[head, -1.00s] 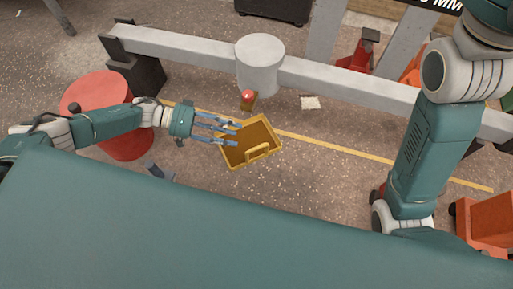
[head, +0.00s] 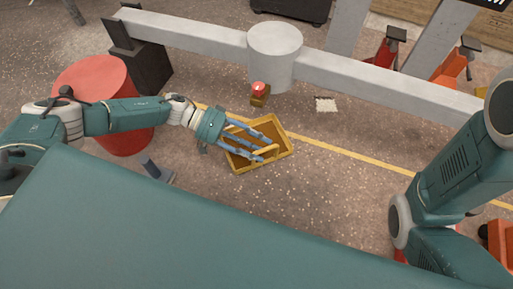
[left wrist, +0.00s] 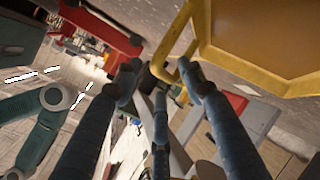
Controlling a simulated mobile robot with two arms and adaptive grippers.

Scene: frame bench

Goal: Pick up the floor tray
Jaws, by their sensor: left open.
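The floor tray (head: 250,168) is a shallow yellow tray with an upright handle (head: 266,153), lying on the floor in the middle of the head view. My left gripper (head: 272,154) is open, its blue-grey fingers reaching over the tray from the left, with the tips around the handle. In the left wrist view the tray (left wrist: 265,40) fills the upper right, and its handle loop (left wrist: 163,58) lies between the spread fingertips (left wrist: 160,72). I cannot tell whether any finger touches it. My right arm shows at the right; its gripper is out of view.
A red drum (head: 92,85) stands under my left arm. A grey beam (head: 365,78) with a round post (head: 275,50) crosses behind the tray. A small block with a red top (head: 260,92) and a pale scrap (head: 326,104) lie near. Floor right of the tray is clear.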

